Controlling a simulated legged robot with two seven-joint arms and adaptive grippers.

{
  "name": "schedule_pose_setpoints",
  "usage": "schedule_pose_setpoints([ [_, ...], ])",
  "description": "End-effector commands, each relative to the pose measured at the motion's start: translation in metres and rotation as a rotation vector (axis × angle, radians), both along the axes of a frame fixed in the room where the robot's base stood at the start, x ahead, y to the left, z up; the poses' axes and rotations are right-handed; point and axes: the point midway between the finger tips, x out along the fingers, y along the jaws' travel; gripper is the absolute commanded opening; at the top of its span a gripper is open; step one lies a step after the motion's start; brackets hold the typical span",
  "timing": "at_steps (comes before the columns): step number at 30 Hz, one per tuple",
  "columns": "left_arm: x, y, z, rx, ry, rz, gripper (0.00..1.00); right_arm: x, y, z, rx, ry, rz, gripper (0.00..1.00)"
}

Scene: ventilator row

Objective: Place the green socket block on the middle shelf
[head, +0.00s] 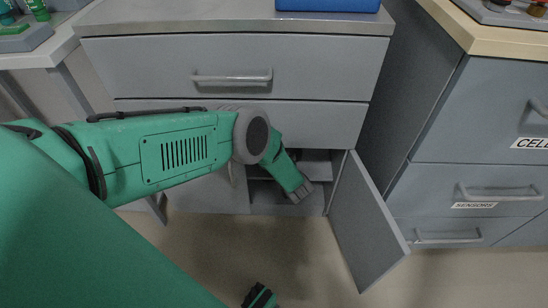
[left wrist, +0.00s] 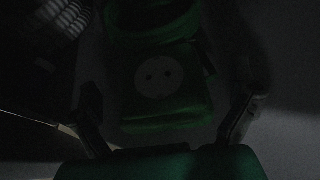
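My left gripper (head: 303,190) reaches down into the open lower cabinet below two drawers. Its fingertips are in front of the cabinet interior, near a grey shelf (head: 318,168); which level this is I cannot tell. The left wrist view is very dark. It shows the green socket block (left wrist: 160,118), with a pale round socket face and two dark holes. The block lies between the spread fingers of the left gripper (left wrist: 163,115), with dark gaps on both sides. In the head view the block is not visible.
The cabinet door (head: 365,220) stands open to the right of the gripper. A drawer unit (head: 470,130) stands further right. A blue item (head: 328,5) lies on the countertop (head: 180,15). The floor (head: 240,235) in front is mostly clear.

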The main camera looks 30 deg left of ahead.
Motion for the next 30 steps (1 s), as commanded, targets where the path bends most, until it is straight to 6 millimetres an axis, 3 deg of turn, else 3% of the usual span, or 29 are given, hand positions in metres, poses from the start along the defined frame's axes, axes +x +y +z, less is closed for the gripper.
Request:
schedule_pose_setpoints([
  [5,0.0,0.0,0.003,0.001,0.001,0.0,1.0,0.0,0.0,0.003,0.0,0.0,0.0,0.4],
  [9,0.0,0.0,0.017,0.001,-0.001,-0.001,1.0,0.0,0.0,0.016,0.0,0.0,0.0,0.4],
  [21,-0.054,-0.075,0.018,-0.001,0.002,-0.002,1.0,0.0,0.0,0.045,0.0,0.0,0.0,0.4],
  [30,-0.076,-0.104,0.017,0.002,0.0,0.001,1.0,0.0,0.0,0.051,0.0,0.0,0.0,0.4],
])
